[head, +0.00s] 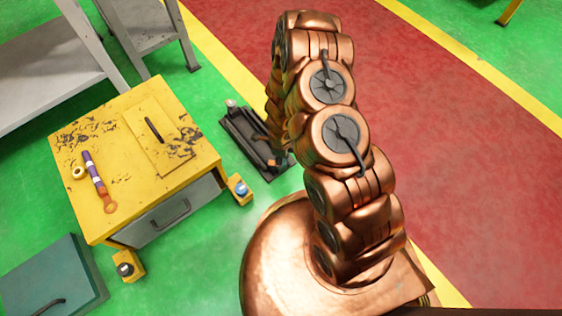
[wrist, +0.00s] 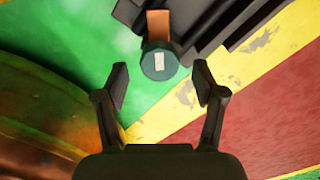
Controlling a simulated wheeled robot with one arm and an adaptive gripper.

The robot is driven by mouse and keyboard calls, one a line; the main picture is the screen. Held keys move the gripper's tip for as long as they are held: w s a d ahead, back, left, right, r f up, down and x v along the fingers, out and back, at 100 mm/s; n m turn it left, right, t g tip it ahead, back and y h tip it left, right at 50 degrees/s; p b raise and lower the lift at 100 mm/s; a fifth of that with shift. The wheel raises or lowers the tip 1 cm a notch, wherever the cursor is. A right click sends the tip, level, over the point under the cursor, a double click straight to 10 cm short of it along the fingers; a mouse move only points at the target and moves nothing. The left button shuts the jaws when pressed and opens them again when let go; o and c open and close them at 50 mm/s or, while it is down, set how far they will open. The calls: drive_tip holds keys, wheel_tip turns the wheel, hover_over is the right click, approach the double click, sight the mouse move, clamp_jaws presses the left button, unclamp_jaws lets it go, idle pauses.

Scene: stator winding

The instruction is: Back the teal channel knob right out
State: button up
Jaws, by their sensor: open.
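The teal knob (wrist: 160,64) is a short dark-teal cylinder with a pale rectangular mark on its face, at the top middle of the wrist view. It sits at the end of an orange-brown stem (wrist: 158,25) beside the dark channel (wrist: 208,22). The dark channel (head: 243,132) lies on the green floor in the head view, partly behind my arm; I cannot make out the teal knob there. My gripper (wrist: 162,82) is open and empty. Its two fingers are spread to either side of the knob's line, with visible gaps, and the knob appears just beyond the fingertips.
A worn yellow cabinet (head: 125,190) stands left of the channel, with a purple-and-orange tool (head: 95,175) and a yellow ring (head: 78,172) on top. A teal box (head: 55,280) is at lower left.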

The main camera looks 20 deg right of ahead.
drive_tip(key=shift+f, duration=0.85)
drive_tip(key=c, duration=1.1)
